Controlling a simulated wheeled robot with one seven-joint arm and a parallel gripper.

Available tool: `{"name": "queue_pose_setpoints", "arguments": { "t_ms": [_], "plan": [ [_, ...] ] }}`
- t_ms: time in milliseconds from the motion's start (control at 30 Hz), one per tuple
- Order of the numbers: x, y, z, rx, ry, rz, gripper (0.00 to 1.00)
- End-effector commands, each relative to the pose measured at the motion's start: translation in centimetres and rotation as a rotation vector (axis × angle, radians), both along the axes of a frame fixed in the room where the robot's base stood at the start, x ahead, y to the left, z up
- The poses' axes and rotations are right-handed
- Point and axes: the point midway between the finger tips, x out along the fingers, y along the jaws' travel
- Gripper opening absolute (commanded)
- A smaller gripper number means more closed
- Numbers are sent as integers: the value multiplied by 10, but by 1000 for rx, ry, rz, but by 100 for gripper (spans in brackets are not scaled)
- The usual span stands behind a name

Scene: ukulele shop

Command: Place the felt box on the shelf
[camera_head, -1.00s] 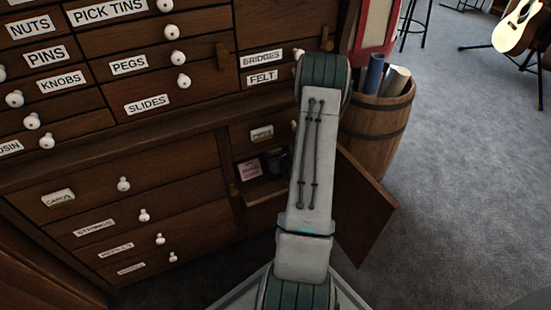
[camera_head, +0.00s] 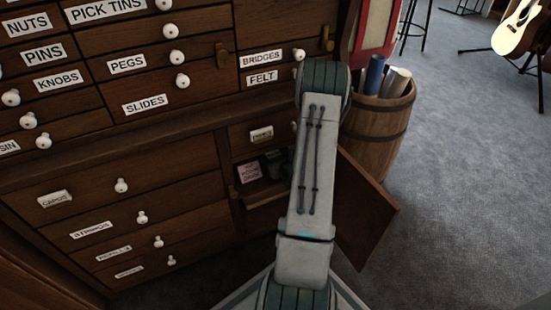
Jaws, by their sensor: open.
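No box that I can clearly make out as the felt box shows. A low open compartment (camera_head: 268,195) in the wooden cabinet has a shelf with small items on it. One is a pinkish item with dark lettering (camera_head: 249,172), at the left of the opening. Dark grey-green shapes (camera_head: 274,160) stand beside it, too dim to identify. My arm (camera_head: 312,170) rises from the bottom of the picture and covers the right part of the opening. My gripper is not visible; the arm may hide it. A drawer labelled FELT (camera_head: 262,77) is shut above.
The compartment's wooden door (camera_head: 362,215) stands open to the right of my arm. A barrel (camera_head: 375,135) with rolled sheets is behind it. Shut labelled drawers (camera_head: 130,190) fill the cabinet on the left. Carpet (camera_head: 460,190) is clear at right.

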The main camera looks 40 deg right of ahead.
Motion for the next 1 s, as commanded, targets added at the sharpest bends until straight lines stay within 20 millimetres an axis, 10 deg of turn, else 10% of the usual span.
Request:
{"name": "queue_pose_setpoints", "arguments": {
  "t_ms": [600, 1000],
  "plan": [
    [-96, 23, 44, 1, 2, -1, 71],
    [-108, 26, 48, 0, 0, 0, 71]
  ]
}}
